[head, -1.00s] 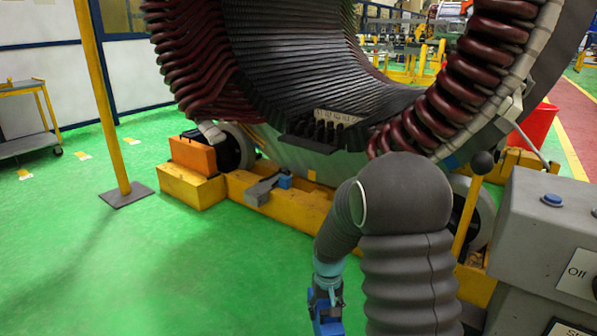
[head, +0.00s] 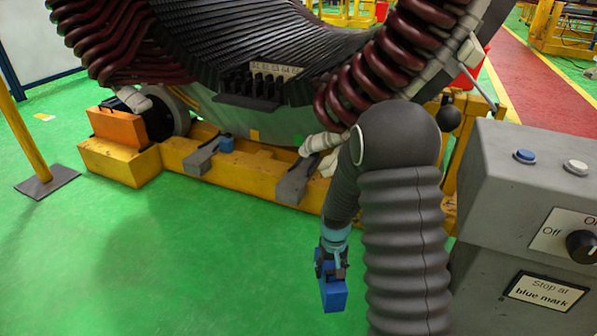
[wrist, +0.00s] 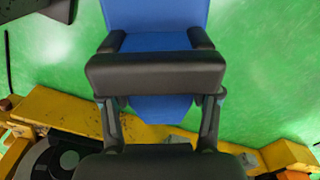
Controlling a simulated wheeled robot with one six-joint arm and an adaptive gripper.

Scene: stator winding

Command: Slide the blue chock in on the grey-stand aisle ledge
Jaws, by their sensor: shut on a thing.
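My gripper (head: 331,264) hangs low over the green floor in the head view, shut on the blue chock (head: 334,294). In the wrist view the chock (wrist: 155,17) shows between and beyond the dark fingers (wrist: 155,72). Two grey ledges sit on the yellow beam under the stator. The one nearer the grey stand (head: 500,190) is the right ledge (head: 296,182); its top looks bare. The left ledge (head: 204,156) has a small blue block (head: 227,144) at its side. The held chock is apart from both, in front of and below the right ledge in the picture.
The yellow beam (head: 255,174) runs beneath the stator (head: 250,50), with an orange block (head: 117,127) at its left end. A yellow post (head: 27,140) stands at left. My arm hides part of the beam's right end. Green floor (head: 200,250) in front is clear.

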